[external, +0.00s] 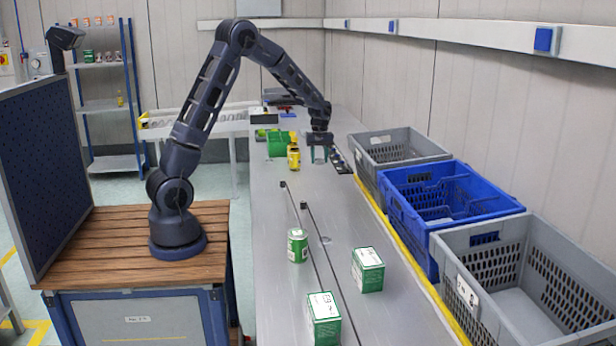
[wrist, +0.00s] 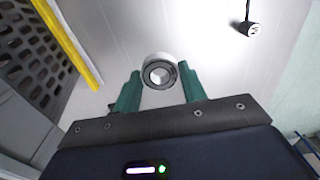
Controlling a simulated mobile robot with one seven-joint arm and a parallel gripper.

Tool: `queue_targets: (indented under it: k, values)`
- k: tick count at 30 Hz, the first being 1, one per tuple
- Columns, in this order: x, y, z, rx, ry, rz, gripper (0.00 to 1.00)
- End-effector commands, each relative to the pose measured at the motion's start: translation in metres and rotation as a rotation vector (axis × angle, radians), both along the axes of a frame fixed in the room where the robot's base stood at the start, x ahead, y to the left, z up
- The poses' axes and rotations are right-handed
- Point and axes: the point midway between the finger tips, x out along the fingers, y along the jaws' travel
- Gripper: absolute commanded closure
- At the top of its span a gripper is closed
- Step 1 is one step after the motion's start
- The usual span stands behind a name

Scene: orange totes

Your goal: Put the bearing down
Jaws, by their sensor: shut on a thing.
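The bearing (wrist: 160,72) is a metal ring with a dark-edged bore, seen in the wrist view between the two green fingers. My gripper (wrist: 160,80) is shut on it; it also shows in the external view (external: 319,156), pointing down over the far part of the grey table (external: 280,205). The bearing cannot be made out in the external view. Whether it touches the tabletop is unclear.
A yellow bottle (external: 293,155) and a green bin (external: 278,143) stand left of my gripper. A dark strip of small parts (external: 340,160) lies to its right. A grey crate (external: 395,142) and a blue crate (external: 450,205) line the right edge. Green-and-white boxes (external: 368,272) stand nearer.

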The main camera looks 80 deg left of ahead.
Motion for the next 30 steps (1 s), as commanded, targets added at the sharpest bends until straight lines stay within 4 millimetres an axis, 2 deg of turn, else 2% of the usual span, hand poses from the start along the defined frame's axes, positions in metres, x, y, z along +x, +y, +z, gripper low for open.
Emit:
queue_targets:
  k: [3, 9, 17, 25, 30]
  values:
    - [-0.001, 0.000, -0.028, -0.003, 0.004, 0.000, 0.83]
    - [-0.001, 0.000, -0.060, -0.001, 0.002, 0.000, 0.83]
    - [0.000, 0.000, -0.076, -0.001, 0.001, -0.001, 0.83]
    - [-0.001, 0.001, -0.109, 0.000, 0.001, 0.001, 0.83]
    - [0.000, 0.000, -0.113, 0.000, 0.000, 0.000, 0.83]
